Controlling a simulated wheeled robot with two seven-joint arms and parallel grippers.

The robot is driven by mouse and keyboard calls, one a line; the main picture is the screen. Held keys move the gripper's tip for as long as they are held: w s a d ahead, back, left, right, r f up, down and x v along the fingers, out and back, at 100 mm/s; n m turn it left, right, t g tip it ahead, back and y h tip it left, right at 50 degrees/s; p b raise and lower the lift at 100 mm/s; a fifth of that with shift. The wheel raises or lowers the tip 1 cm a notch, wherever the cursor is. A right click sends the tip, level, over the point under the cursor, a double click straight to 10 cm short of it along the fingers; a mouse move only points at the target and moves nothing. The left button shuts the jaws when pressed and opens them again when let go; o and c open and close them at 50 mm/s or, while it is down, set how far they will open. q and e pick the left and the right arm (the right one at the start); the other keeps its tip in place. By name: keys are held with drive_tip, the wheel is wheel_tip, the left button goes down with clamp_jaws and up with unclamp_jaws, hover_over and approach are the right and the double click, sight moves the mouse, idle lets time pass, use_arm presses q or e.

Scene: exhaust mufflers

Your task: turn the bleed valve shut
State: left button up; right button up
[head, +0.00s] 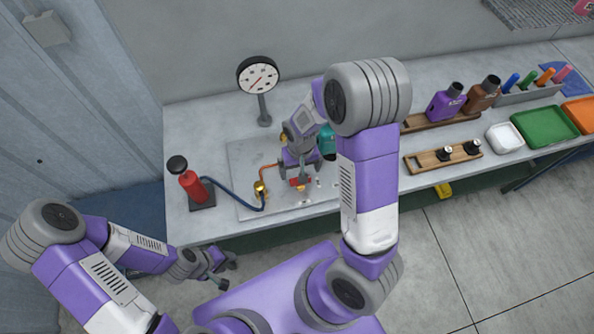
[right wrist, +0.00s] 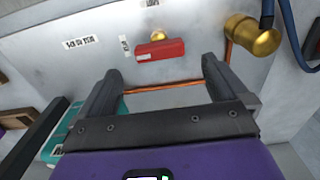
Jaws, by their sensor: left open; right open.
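The bleed valve's red handle (head: 300,183) sits on the grey metal plate (head: 245,160) on the bench. It also shows in the right wrist view (right wrist: 160,50), beside a small brass knob and printed labels. There the handle lies crosswise, slightly tilted. My right gripper (head: 297,174) is over the plate by the handle. In the right wrist view its open, empty fingers (right wrist: 160,68) point toward the handle, which appears just beyond the fingertips; contact cannot be told. My left gripper (head: 224,275) is open and empty, low in front of the bench.
A red hand pump (head: 191,185) with a blue hose stands left, leading to a brass fitting (head: 260,189), also in the wrist view (right wrist: 252,38). A dial gauge (head: 258,76) stands behind. A teal object (head: 327,142) is beside my right gripper. Bottles and trays (head: 544,127) stand right.

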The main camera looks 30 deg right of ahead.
drive_tip(key=f, duration=0.4)
drive_tip(key=shift+s+f, duration=0.1)
drive_tip(key=shift+s, duration=0.15)
drive_tip(key=shift+f, duration=0.55)
drive_tip(key=shift+w, duration=0.1)
drive_tip(key=c, duration=1.1)
drive_tip(key=shift+o, duration=0.2)
